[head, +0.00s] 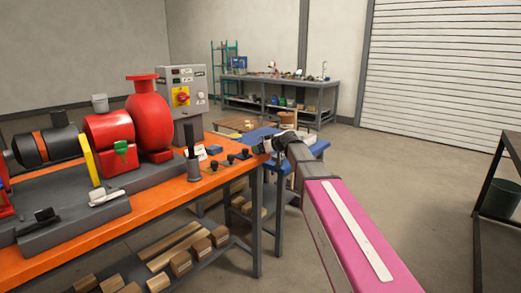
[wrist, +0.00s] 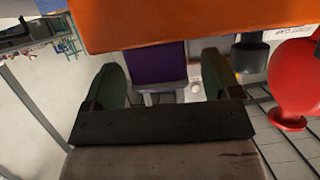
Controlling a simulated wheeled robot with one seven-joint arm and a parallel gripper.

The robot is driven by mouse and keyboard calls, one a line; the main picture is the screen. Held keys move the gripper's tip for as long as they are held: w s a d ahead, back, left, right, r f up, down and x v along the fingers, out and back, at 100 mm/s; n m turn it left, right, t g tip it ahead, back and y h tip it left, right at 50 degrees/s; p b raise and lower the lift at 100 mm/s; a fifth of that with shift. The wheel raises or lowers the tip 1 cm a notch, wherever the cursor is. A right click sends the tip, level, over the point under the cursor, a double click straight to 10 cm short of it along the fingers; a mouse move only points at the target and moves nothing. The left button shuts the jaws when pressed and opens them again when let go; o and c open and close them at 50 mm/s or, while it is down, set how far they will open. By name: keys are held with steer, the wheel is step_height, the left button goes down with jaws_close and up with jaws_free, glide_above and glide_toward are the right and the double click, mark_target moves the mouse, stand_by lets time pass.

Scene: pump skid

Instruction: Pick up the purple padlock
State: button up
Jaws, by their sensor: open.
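The purple padlock (wrist: 157,62) shows in the wrist view as a purple block with a greyish strip at its lower edge. It is between the two greenish fingers of my gripper (wrist: 161,78), with gaps on both sides. I cannot tell how far beyond the fingertips it is. In the head view my gripper (head: 266,146) is by the right end of the orange bench (head: 165,201). I cannot make out the padlock in the head view.
The red pump (head: 150,115) and a grey control box (head: 183,98) stand on the bench. Several small dark knobs (head: 231,158) stand near its right end.

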steer(key=shift+w+a+f, duration=0.25)
steer(key=shift+w+a, duration=0.15)
steer(key=c, duration=1.1)
steer(key=shift+r, duration=0.1)
steer(key=shift+r, duration=0.45)
steer(key=r, duration=0.3)
steer(key=shift+s+a+r, duration=0.15)
steer(key=shift+s+r, duration=0.1)
steer(key=s+a+r, duration=0.4)
steer(key=s+a, duration=0.1)
steer(key=s+a+r, duration=0.2)
steer(key=s, duration=0.1)
steer(key=shift+s+a+r, duration=0.2)
steer(key=shift+r, duration=0.05)
